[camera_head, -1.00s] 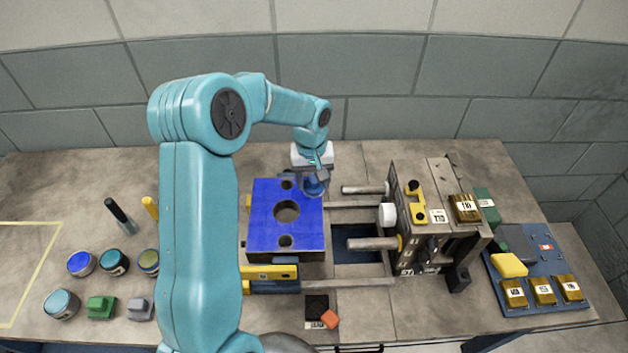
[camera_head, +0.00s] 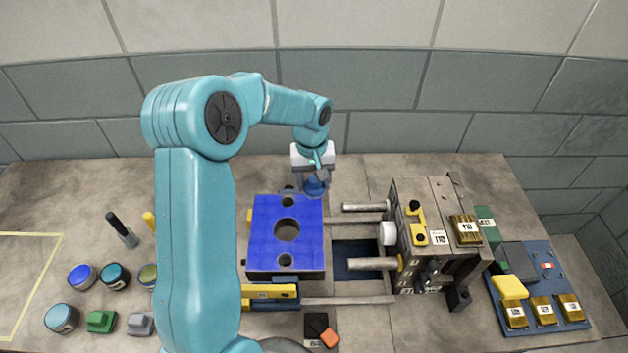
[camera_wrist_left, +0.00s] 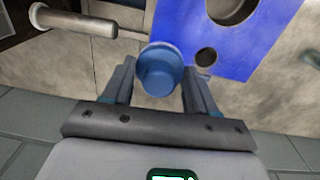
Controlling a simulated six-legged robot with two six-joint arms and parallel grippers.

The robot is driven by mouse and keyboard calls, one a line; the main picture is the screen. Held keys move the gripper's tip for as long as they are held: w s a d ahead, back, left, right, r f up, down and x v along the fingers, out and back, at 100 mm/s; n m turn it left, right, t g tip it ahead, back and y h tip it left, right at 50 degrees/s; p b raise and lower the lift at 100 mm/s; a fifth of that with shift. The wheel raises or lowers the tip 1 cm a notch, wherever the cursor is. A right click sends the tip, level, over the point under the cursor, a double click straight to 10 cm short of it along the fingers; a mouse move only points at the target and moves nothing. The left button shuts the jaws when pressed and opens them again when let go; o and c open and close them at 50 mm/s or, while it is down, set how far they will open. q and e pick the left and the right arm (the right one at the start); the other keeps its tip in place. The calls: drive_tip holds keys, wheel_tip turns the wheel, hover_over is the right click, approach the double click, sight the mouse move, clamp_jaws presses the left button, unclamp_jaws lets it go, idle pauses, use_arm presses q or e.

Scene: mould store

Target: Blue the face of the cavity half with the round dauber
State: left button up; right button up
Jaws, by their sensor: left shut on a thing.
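The cavity half (camera_head: 265,232) lies at the middle of the bench with its face up, and the face is covered in blue. It has a large round hole in the middle and smaller holes near two edges. My left gripper (camera_head: 314,178) is at the far right corner of the face, shut on the round dauber (camera_head: 315,187). In the left wrist view the blue dauber (camera_wrist_left: 159,70) sits between the two fingers, beside the blue face (camera_wrist_left: 262,45). I cannot tell whether the dauber touches the face. My right gripper is not in view.
The other mould half (camera_head: 428,235) stands to the right, with guide pins (camera_head: 372,263) pointing left. Several pots (camera_head: 82,277) and small blocks stand at the left. A blue tray (camera_head: 548,275) with brass blocks and a yellow sponge (camera_head: 509,286) lies at the right.

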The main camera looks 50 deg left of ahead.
use_arm(q)
wheel_tip(320, 180, up, 3)
drive_tip(key=shift+d+r+p, duration=0.1)
drive_tip(key=shift+p, duration=0.65)
drive_tip(key=shift+r+p, duration=0.45)
drive_tip(key=shift+r, duration=0.1)
